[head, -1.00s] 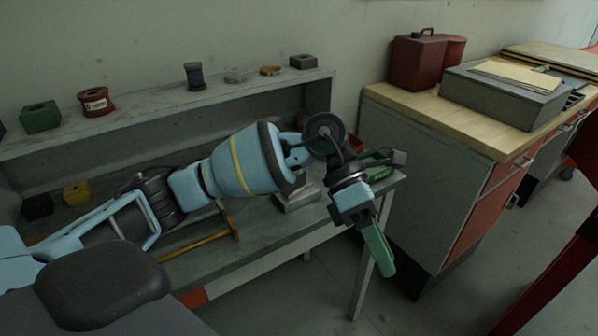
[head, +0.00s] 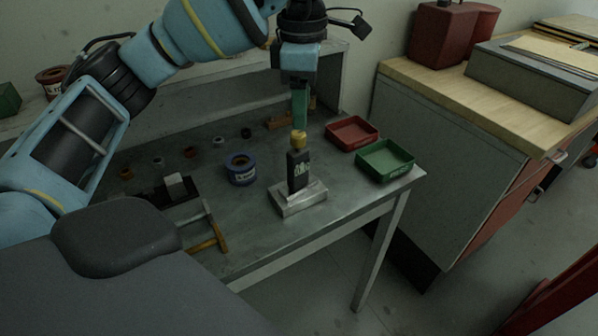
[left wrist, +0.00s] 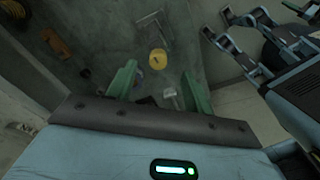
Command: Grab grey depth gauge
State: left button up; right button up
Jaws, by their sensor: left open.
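A grey metal piece (head: 303,199) with a flat base sits near the front of the bench. It could be the depth gauge, but I cannot tell for sure. A dark bottle with a yellow cap (head: 298,170) stands at it; whether on or behind it is unclear. My left gripper (head: 300,118) points down just above and behind the cap, with one green finger showing. In the left wrist view the two green fingers (left wrist: 158,72) are apart and empty. The yellow cap (left wrist: 157,59) and a T-shaped light grey piece (left wrist: 172,97) show between them.
A red tray (head: 352,133) and a green tray (head: 385,161) are at the bench's right end. A blue spool (head: 241,170), a black block with a white top (head: 176,188) and a square-like tool (head: 207,230) lie left. A cabinet (head: 440,150) stands right.

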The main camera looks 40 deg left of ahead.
aim_at(298, 133)
pick_arm(q)
jog(key=f, duration=0.5)
jog(key=shift+s+a+f, duration=0.1)
jog(key=shift+a+f, duration=0.2)
jog(key=shift+a, duration=0.05)
jog(key=shift+f, duration=0.6)
jog(key=shift+c, duration=0.3)
grip_shut()
